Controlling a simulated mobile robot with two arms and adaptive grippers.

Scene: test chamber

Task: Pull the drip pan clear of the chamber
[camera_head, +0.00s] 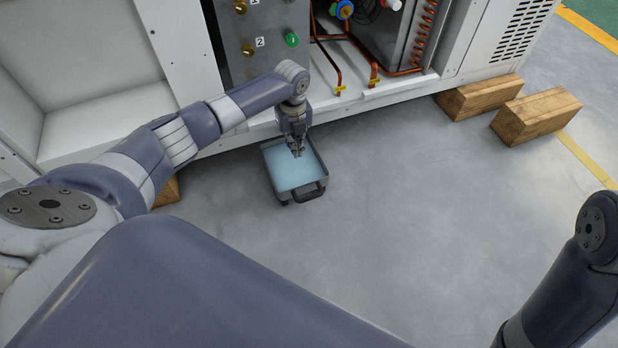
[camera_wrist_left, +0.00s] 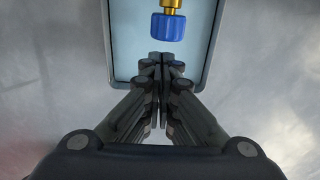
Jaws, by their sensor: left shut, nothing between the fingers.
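The drip pan (camera_head: 271,170) is a dark grey tray with a pale blue inside. It stands on the floor at the chamber's lower edge, its near end out in the open and its far end close to the chamber. Its dark handle (camera_head: 311,193) is at the near end. My left gripper (camera_head: 297,150) points down over the pan, shut and empty, apart from the handle. In the left wrist view the shut fingers (camera_wrist_left: 161,62) overlap the near part of the pan (camera_wrist_left: 108,45). My right gripper is out of view.
The white chamber (camera_head: 400,92) has copper pipes and valves above the pan. A blue knob on a brass stem (camera_wrist_left: 168,27) shows over the pan in the left wrist view. Wooden blocks (camera_head: 537,115) lie at right. The floor in front of the pan is clear.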

